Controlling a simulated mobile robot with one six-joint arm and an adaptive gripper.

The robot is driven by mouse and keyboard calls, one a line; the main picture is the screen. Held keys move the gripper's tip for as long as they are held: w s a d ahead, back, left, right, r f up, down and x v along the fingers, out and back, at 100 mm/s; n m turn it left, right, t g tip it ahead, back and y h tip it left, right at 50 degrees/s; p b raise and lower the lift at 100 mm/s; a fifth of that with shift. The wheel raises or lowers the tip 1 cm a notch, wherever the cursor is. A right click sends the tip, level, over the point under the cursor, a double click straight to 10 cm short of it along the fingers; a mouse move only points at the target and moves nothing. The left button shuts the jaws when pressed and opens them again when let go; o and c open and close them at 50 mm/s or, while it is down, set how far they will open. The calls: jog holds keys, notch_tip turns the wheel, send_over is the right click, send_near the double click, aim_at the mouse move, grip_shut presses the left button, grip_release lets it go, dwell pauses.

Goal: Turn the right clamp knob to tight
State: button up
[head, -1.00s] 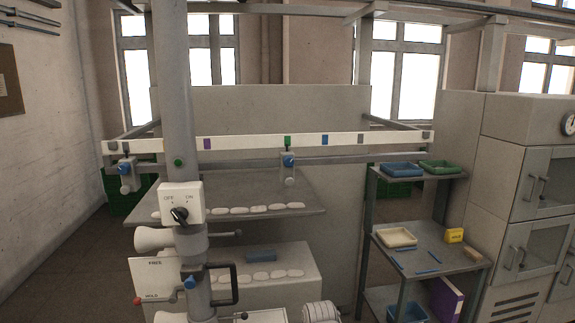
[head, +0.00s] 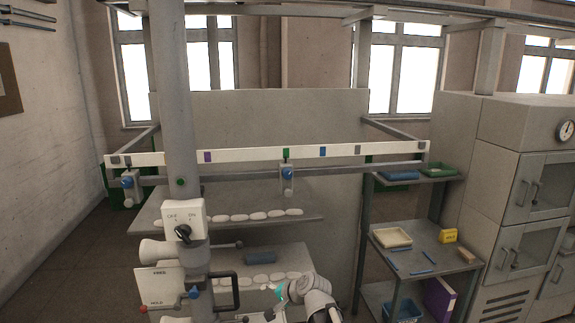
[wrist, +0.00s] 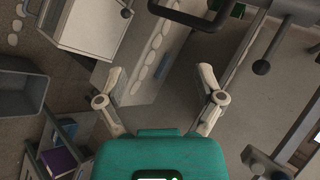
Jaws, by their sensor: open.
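Two grey clamps hang from the white rail (head: 240,157) in the head view. The right clamp (head: 287,187) has a blue knob (head: 288,173) near its top. The left clamp (head: 127,188) has a similar blue knob (head: 127,182). How tight either knob is cannot be read. My gripper (wrist: 160,75) is open and empty in the wrist view, its two fingers wide apart in front of its teal body. In the head view its teal part shows low in the picture, well below the right clamp.
A grey post with an OFF/ON switch box (head: 184,226) and a dark handle (head: 226,292) stands left of my gripper. Shelves with white pieces (head: 252,215) lie below the rail. A shelf unit with trays (head: 391,237) stands right.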

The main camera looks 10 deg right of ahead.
jog(key=w+r+m+t+p, duration=0.3)
jog(key=w+r+m, duration=0.15)
jog(key=r, duration=0.35)
jog(key=w+r+m+t+p, duration=0.3)
jog(key=w+r+m, duration=0.15)
jog(key=r, duration=0.35)
jog(key=m+t+h+p, duration=0.5)
jog(key=m+h+p, duration=0.25)
jog(key=m, duration=1.15)
send_near(288, 176)
jog(key=s, duration=0.3)
jog(key=shift+s+d+r+y, duration=0.2)
jog(key=shift+d+y, duration=0.05)
jog(key=shift+y, duration=0.1)
jog(key=shift+w, duration=0.15)
jog(key=w, duration=1.3)
jog(key=shift+w, duration=0.3)
jog(key=c, duration=1.2)
